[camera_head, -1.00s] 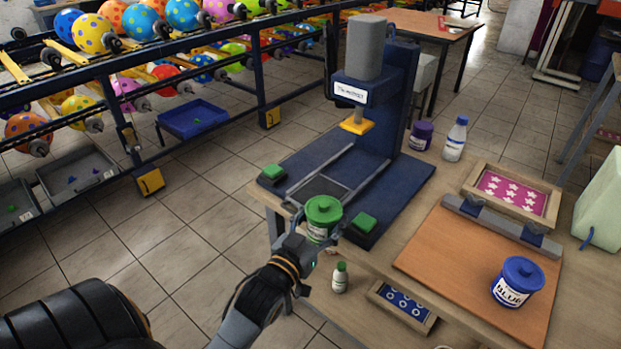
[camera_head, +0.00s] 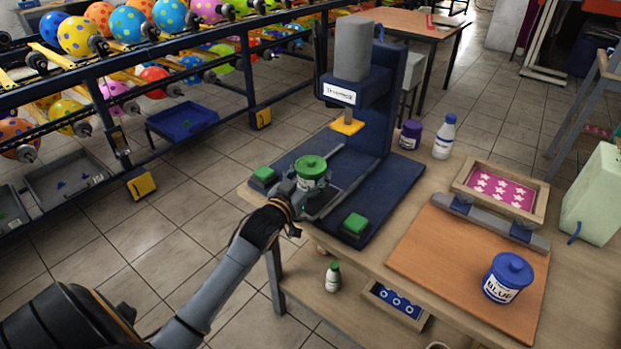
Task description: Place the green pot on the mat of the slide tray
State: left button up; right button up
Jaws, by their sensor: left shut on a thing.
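The green pot (camera_head: 312,167) has a green lid and a pale label. My left gripper (camera_head: 306,188) is shut around its lower body and holds it upright over the front end of the press's slide tray (camera_head: 345,181). The pot and my fingers cover much of the tray and its dark mat. I cannot tell whether the pot's base touches the mat. My right gripper is not in view.
The blue press (camera_head: 395,95) stands behind the tray, with green buttons (camera_head: 355,223) on both sides of its base. A blue pot (camera_head: 508,276) stands on the brown board at right. A purple pot (camera_head: 410,134) and a white bottle (camera_head: 444,137) stand beyond.

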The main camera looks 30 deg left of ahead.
pick_arm(q)
jog(key=shift+f, duration=0.7)
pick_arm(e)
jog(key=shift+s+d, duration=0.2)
pick_arm(q)
jog(key=shift+f, duration=0.1)
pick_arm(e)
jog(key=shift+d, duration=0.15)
pick_arm(q)
jog(key=o, duration=1.4)
jog(key=shift+s, duration=0.1)
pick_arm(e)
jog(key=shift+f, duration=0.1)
pick_arm(q)
jog(key=shift+o, duration=0.2)
